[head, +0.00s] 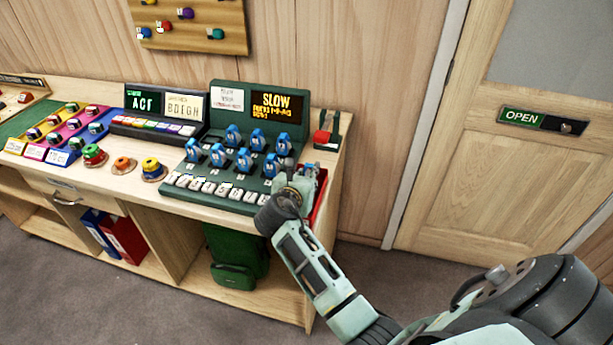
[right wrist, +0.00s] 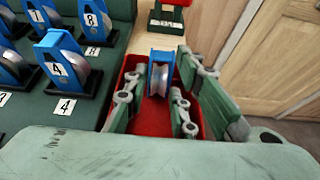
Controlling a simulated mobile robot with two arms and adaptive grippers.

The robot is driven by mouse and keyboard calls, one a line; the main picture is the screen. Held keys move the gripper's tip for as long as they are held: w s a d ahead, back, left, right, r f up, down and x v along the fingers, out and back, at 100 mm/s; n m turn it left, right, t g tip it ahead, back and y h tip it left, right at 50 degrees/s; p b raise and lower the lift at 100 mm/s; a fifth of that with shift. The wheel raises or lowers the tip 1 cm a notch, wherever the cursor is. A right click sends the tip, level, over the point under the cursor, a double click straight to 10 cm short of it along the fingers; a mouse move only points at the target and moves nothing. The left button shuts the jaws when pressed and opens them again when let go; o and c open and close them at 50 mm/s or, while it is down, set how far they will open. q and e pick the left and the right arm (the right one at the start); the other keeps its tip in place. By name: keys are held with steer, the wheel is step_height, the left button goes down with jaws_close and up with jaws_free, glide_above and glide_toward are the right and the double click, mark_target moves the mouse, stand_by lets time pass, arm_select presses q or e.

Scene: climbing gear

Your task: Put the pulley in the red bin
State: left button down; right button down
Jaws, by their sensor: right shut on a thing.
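A blue pulley with a silver wheel (right wrist: 160,75) is between the fingers of my right gripper (right wrist: 156,90) in the right wrist view. The gripper is shut on it. The red bin (right wrist: 151,122) lies under the pulley and fingers, its red floor and walls showing around them. I cannot tell whether the pulley touches the floor of the bin. In the head view my right gripper (head: 299,178) is at the right end of the bench, mostly covering the red bin (head: 320,197). The held pulley is not clear there. My left gripper is not in view.
A dark green stand (head: 222,168) with several numbered blue pulleys (head: 243,160) is just left of the bin. A small red and green device (head: 325,135) stands behind the bin. Colored blocks and labelled panels fill the bench (head: 122,180) farther left.

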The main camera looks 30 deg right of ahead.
steer(key=shift+f, duration=0.15)
steer(key=shift+s+a+f, duration=0.1)
steer(key=shift+s+f, duration=0.15)
steer(key=shift+f, duration=0.3)
steer(key=c, duration=1.7)
jaws_free()
steer(key=shift+f, duration=0.15)
steer(key=shift+c, duration=0.2)
steer(key=shift+w+r, duration=0.1)
steer(key=shift+r, duration=0.3)
steer(key=v, duration=1.2)
steer(key=shift+r, duration=0.45)
steer(key=shift+w, duration=0.1)
